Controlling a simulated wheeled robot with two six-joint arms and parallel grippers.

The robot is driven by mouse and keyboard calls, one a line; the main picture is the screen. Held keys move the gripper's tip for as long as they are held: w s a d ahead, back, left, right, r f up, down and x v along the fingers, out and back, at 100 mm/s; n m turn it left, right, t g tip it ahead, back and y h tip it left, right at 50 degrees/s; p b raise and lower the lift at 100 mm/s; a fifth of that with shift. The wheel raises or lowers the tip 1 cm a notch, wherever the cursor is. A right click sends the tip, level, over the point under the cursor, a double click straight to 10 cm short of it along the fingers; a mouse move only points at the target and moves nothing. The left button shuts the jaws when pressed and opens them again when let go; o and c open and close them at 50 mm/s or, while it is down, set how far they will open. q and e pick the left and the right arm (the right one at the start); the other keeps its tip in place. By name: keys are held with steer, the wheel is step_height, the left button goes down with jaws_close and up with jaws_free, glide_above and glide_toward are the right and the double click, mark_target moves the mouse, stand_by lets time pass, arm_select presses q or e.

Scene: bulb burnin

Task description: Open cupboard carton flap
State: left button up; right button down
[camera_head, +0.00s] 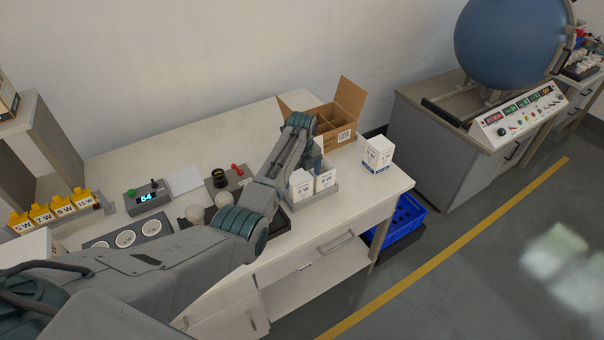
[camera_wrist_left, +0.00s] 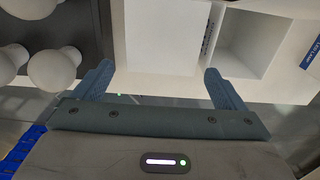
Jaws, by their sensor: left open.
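Two white cartons, one at the left (camera_head: 301,188) and one at the right (camera_head: 325,179), stand side by side in a grey tray on the bench. Another white carton with blue markings (camera_head: 377,155) stands alone near the bench's right end. I cannot tell which is the cupboard carton. My left gripper (camera_head: 312,153) is above and behind the tray, partly hiding its cartons. In the left wrist view my left gripper (camera_wrist_left: 158,72) is open and empty, with a plain white surface (camera_wrist_left: 160,40) beyond its fingers and an open, empty white compartment (camera_wrist_left: 245,42) beside that. My right gripper is out of view.
A brown cardboard box (camera_head: 346,136) with raised flaps stands behind the tray. A display unit (camera_head: 148,198) and yellow-topped blocks (camera_head: 60,208) are further left. A blue crate (camera_head: 399,222) is on the floor.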

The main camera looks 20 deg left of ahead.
arm_select(q)
steer(key=shift+w+f, duration=0.1)
steer(key=c, duration=1.4)
steer(key=shift+a+r, duration=0.1)
steer(key=shift+r, duration=0.1)
